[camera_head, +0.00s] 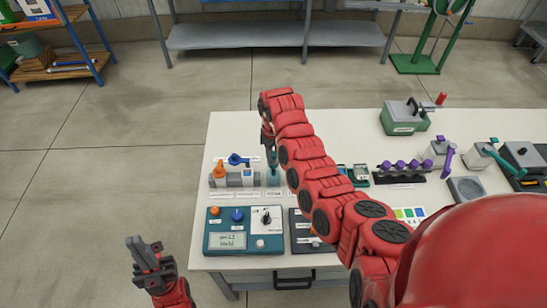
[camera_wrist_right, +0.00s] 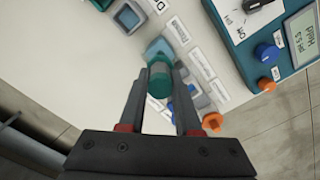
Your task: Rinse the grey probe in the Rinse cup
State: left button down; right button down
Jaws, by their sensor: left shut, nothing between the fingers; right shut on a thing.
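My right gripper (camera_wrist_right: 160,75) is shut on a green cylinder (camera_wrist_right: 160,82) with a pale grey end. I cannot tell for sure that this is the grey probe. In the head view my right gripper (camera_head: 268,142) points down over the back-left part of the table, just above a small teal container (camera_head: 273,178). That container also shows beyond the fingertips in the wrist view (camera_wrist_right: 157,47). Its label is too small to read, so I cannot tell if it is the Rinse cup. My left gripper (camera_head: 143,248) is shut and empty, off the table's left side.
Left of the teal container stands a grey rack (camera_head: 232,181) with an orange-topped probe (camera_head: 219,170) and a blue-topped one (camera_head: 238,160). A teal meter (camera_head: 238,232) is at the front left. My red right arm covers the table's middle. White table (camera_head: 350,122) is bare behind.

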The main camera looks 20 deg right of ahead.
jog(key=shift+r+p, duration=0.7)
jog(key=shift+r, duration=1.8)
